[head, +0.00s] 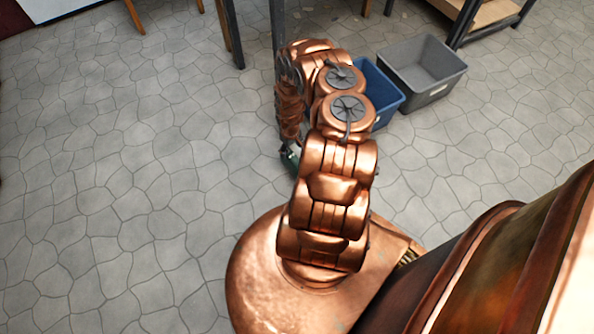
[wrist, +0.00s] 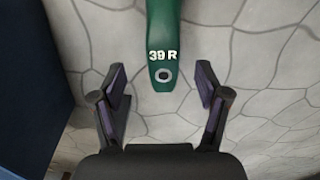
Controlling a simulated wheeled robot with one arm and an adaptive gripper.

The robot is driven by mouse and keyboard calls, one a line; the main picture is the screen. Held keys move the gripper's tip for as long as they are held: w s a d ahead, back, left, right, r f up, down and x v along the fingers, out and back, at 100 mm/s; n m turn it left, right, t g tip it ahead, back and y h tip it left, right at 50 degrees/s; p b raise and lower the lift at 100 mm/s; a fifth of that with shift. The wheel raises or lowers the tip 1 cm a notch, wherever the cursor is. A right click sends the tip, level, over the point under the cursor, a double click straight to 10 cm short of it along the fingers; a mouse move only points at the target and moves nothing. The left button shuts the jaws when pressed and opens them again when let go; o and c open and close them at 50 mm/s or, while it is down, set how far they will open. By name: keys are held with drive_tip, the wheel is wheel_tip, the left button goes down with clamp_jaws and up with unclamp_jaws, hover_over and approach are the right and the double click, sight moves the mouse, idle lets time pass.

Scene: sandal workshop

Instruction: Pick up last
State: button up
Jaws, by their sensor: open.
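A green last (wrist: 164,35) marked "39 R" shows in the wrist view. It comes in from the top edge, and its near end has a dark round hole with a pale rim. My gripper (wrist: 161,82) is open, with one dark finger to each side of the last's near end. Gaps of floor show between the last and both fingers. In the head view a small green patch of the last (head: 289,158) shows beside my arm; most of it is hidden. I cannot tell the height between last and floor.
A blue bin (head: 392,105) and a grey bin (head: 440,93) stand on the floor right of my arm in the head view. A dark blue surface (wrist: 30,80) fills the wrist view's left side. Table legs (head: 232,35) stand behind; the floor at left is clear.

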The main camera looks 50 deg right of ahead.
sight(293, 157)
drive_tip(key=f+b, duration=0.1)
drive_tip(key=f, duration=0.1)
drive_tip(key=f+b, duration=0.2)
drive_tip(key=f, duration=0.1)
drive_tip(key=f+b, duration=0.1)
drive_tip(key=f, duration=0.2)
drive_tip(key=shift+s+a+f, duration=0.1)
drive_tip(key=shift+s+a, duration=0.15)
drive_tip(key=shift+a, duration=0.1)
drive_tip(key=c, duration=1.2)
drive_tip(key=shift+d+r, duration=0.1)
drive_tip(key=shift+r, duration=0.5)
drive_tip(key=r+p, duration=0.2)
drive_tip(key=r, duration=0.1)
drive_tip(key=shift+s+d, duration=0.1)
drive_tip(key=shift+s, duration=0.3)
drive_tip(key=shift+s+d+r+b, duration=0.15)
drive_tip(key=shift+s+d+b, duration=0.2)
drive_tip(key=shift+s, duration=2.15)
drive_tip(key=shift+s+d+r+b, duration=0.2)
drive_tip(key=shift+s+d, duration=0.2)
drive_tip(key=shift+s, duration=2.05)
drive_tip(key=shift+s+d+r+b, duration=0.15)
drive_tip(key=shift+s+d+b, duration=0.2)
drive_tip(key=shift+s, duration=2.15)
